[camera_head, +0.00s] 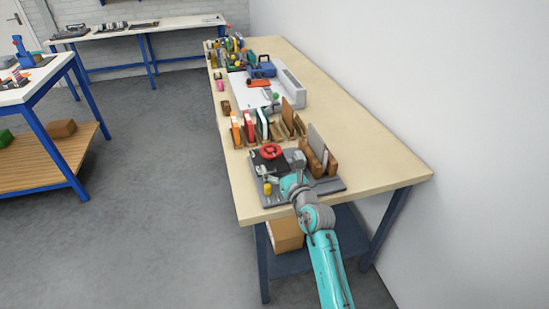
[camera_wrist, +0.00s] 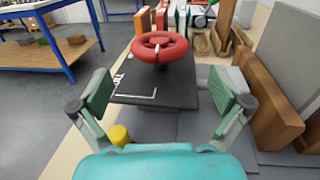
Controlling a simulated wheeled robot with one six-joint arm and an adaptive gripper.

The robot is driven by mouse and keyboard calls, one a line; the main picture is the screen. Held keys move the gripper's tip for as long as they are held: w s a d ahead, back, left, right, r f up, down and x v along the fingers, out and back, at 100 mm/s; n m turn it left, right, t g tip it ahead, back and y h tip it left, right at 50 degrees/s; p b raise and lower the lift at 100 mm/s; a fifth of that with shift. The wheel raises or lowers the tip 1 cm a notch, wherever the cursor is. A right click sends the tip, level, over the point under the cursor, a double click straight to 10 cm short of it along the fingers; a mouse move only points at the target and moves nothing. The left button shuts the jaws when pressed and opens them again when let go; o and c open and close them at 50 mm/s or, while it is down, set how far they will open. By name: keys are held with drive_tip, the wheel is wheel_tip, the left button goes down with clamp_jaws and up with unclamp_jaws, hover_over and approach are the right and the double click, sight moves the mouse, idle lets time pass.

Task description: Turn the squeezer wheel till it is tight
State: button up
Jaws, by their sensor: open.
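The squeezer wheel is a red ring-shaped handwheel (camera_wrist: 160,47) with a pale mark on its near rim, standing above a dark plate (camera_wrist: 180,90). In the head view the red wheel (camera_head: 271,151) sits near the front end of the long wooden table. My gripper (camera_wrist: 166,98) is open, with its two green-padded fingers spread wide to the left and right. The wheel is ahead of the fingertips, not between them, and nothing is held. In the head view my gripper (camera_head: 276,176) is small and its fingers are hard to make out. How tight the wheel is cannot be seen.
A yellow knob (camera_wrist: 119,135) is close to my left finger. Brown upright blocks (camera_wrist: 267,105) and a grey slab stand to the right. Several upright boards and books (camera_head: 249,127) are behind the wheel. A wall runs along the table's right side; open floor (camera_head: 170,180) lies left.

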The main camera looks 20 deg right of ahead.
sight(276, 158)
drive_tip(key=s, duration=0.4)
drive_tip(key=s+d, duration=0.1)
drive_tip(key=s, duration=0.1)
drive_tip(key=shift+s, duration=0.35)
drive_tip(key=shift+w+d+r+n+y, duration=0.15)
drive_tip(key=shift+w+d+n+y, duration=0.3)
drive_tip(key=shift+w+y, duration=0.25)
drive_tip(key=shift+w+r, duration=0.15)
drive_tip(key=shift+w, duration=0.25)
drive_tip(key=x, duration=1)
drive_tip(key=shift+w+a, duration=0.2)
drive_tip(key=shift+w, duration=0.05)
drive_tip(key=c, duration=1.1)
